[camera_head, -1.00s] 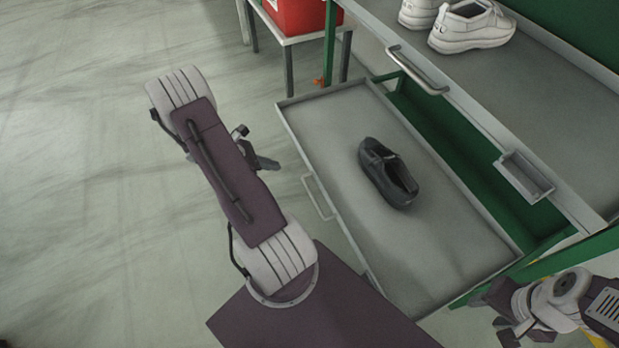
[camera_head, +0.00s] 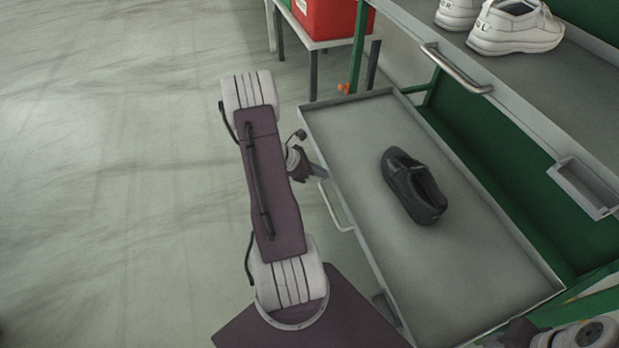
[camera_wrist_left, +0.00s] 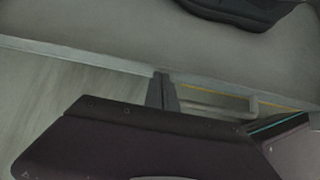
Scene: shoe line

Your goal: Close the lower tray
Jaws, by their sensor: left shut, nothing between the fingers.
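The lower tray (camera_head: 345,130) is pulled out from the green frame, with a bar handle (camera_head: 335,206) on its front edge. A single dark shoe (camera_head: 413,186) lies in it. My left gripper (camera_head: 318,172) is shut and empty at the tray's front edge, just beyond the far end of the handle. In the left wrist view its fingers (camera_wrist_left: 162,88) overlap the tray's rim, with the handle (camera_wrist_left: 215,110) beside them. I cannot tell whether they touch the rim. My right gripper (camera_head: 510,336) is partly cut off at the lower right; its fingers are unclear.
The upper tray (camera_head: 520,95), with white shoes (camera_head: 515,28), a bar handle and a small metal holder (camera_head: 583,186), sits above and behind. A red crate (camera_head: 325,18) stands on a small table at the back. The floor on the left is clear.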

